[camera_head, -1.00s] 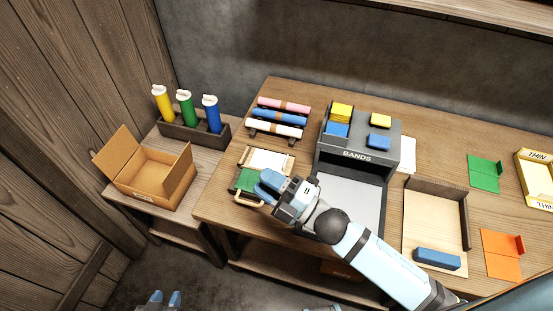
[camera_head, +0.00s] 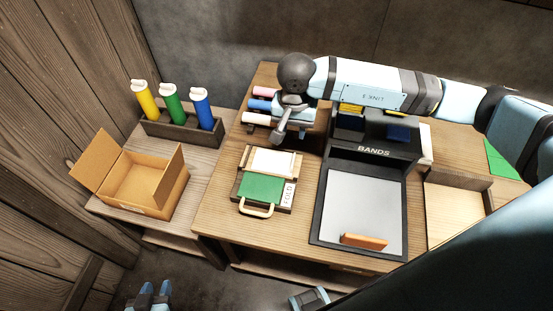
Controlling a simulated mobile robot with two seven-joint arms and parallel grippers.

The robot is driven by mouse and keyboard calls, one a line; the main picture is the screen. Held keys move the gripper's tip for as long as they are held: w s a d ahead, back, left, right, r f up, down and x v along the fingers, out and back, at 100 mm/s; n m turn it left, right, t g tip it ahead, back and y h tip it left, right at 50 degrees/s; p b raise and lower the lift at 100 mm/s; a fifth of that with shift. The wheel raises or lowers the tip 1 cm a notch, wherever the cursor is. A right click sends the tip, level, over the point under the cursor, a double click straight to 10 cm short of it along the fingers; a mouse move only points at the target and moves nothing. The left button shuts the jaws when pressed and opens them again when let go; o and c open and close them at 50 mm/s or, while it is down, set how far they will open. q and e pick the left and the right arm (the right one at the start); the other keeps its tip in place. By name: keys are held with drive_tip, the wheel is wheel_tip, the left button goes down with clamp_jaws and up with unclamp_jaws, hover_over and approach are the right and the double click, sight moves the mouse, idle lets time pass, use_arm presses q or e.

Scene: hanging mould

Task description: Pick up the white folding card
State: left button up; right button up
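A white sheet (camera_head: 426,146), likely the white folding card, lies flat beside the right side of the dark BANDS unit (camera_head: 373,151). The unit and my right arm hide part of it. Another white panel (camera_head: 273,161) sits in the wooden FOLD board, behind its green flap (camera_head: 261,188). My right gripper (camera_head: 280,134) points down in front of the rolls, left of the BANDS unit and well away from the white sheet. Its fingers are seen edge-on, so its opening is unclear. My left gripper (camera_head: 154,293) is low at the bottom left, fingers apart and empty.
Pink, blue and white rolls (camera_head: 257,118) lie on a rack behind the FOLD board. An orange block (camera_head: 364,241) lies in the grey tray. An open cardboard box (camera_head: 150,190) and yellow, green and blue tubes (camera_head: 172,104) stand on the left side table.

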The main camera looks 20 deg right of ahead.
hover_over(294, 158)
drive_tip(key=a, duration=0.1)
wheel_tip(294, 158, down, 7)
drive_tip(key=shift+r+p, duration=0.1)
drive_tip(key=shift+p, duration=0.25)
drive_tip(key=f, duration=0.1)
drive_tip(key=f+p, duration=0.1)
drive_tip(key=f, duration=0.2)
drive_tip(key=shift+s+d+f, duration=0.3)
drive_tip(key=shift+s+f, duration=0.05)
drive_tip(key=shift+f, duration=0.4)
drive_tip(key=shift+c, duration=0.4)
clamp_jaws()
